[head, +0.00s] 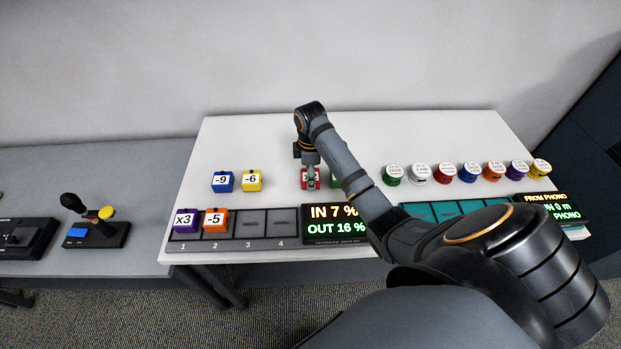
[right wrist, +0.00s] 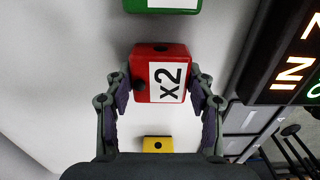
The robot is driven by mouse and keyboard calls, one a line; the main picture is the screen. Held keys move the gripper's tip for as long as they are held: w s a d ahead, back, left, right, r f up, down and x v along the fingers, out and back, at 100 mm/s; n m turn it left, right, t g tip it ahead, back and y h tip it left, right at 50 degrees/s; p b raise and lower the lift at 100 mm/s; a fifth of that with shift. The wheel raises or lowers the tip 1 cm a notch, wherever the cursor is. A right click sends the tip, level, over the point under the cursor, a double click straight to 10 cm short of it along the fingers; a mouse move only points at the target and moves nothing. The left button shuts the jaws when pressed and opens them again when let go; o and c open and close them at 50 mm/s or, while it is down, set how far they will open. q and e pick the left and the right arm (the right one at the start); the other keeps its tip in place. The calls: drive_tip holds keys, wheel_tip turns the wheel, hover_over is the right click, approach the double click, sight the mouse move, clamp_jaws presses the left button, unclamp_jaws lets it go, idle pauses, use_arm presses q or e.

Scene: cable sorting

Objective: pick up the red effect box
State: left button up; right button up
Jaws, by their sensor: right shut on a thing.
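The red effect box (right wrist: 144,62) carries a white label reading x2. In the right wrist view it sits between the fingers of my right gripper (right wrist: 160,88), which is shut on it from both sides. In the head view the red box (head: 304,175) is partly hidden by my right gripper (head: 311,182), which reaches down on it from above. It appears to be at the table surface; I cannot tell whether it is lifted. My left gripper is not in view.
A green box (right wrist: 160,4) is close beside the red one, and a yellow box (head: 252,180) and a blue box (head: 222,181) stand to the left. A slot rack (head: 249,227) holds purple and orange boxes. A display (head: 334,237) and several colored spools (head: 469,172) are on the right.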

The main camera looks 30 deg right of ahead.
drive_tip(key=c, duration=0.4)
drive_tip(key=shift+r, duration=0.1)
drive_tip(key=shift+r, duration=0.3)
wheel_tip(320, 180, up, 3)
drive_tip(key=shift+f, duration=0.15)
drive_tip(key=s+a+r+p, duration=0.8)
drive_tip(key=a+p, duration=0.3)
drive_tip(key=p, duration=0.2)
drive_tip(key=shift+s+a+r, duration=0.15)
drive_tip(key=shift+a+r, duration=0.05)
drive_tip(key=shift+r, duration=0.55)
